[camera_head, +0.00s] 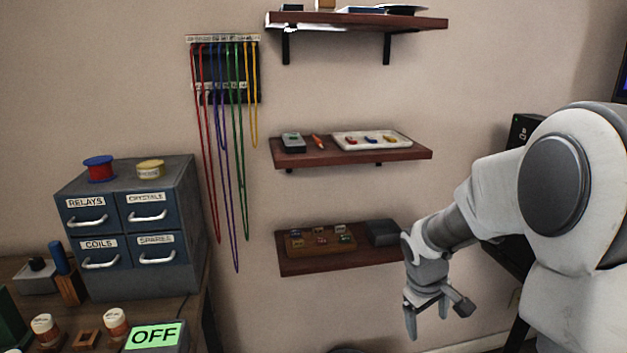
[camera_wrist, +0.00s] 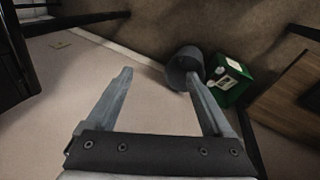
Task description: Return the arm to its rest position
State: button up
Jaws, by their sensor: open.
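My gripper (camera_head: 427,318) hangs at the end of my bent arm at the right side of the head view, with its fingers pointing down. It is in front of and just below the right end of the lowest wall shelf (camera_head: 350,257). In the wrist view my gripper (camera_wrist: 163,100) has its two fingers wide apart, with nothing between them but bare floor (camera_wrist: 120,130) farther off. No object is held.
A drawer cabinet (camera_head: 130,225) stands on the bench at left, beside a green OFF sign (camera_head: 153,336). Two more shelves, the middle one (camera_head: 350,155) and the top one (camera_head: 357,22), are above. A dark bin (camera_wrist: 184,68) and a green box (camera_wrist: 232,83) stand on the floor.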

jog(key=s+a+r+m+t+y, duration=0.1)
jog(key=s+a+r+m+t, duration=0.2)
jog(key=s+r, duration=0.65)
jog(key=s+a+r+m+t+y, duration=0.15)
jog(key=s+a+r, duration=0.45)
jog(key=s, duration=0.6)
notch_tip(320, 180, up, 22)
jog(key=p, duration=2.2)
jog(key=shift+w+f+g, duration=0.15)
jog(key=shift+f+g, duration=0.1)
jog(key=shift+g, duration=0.2)
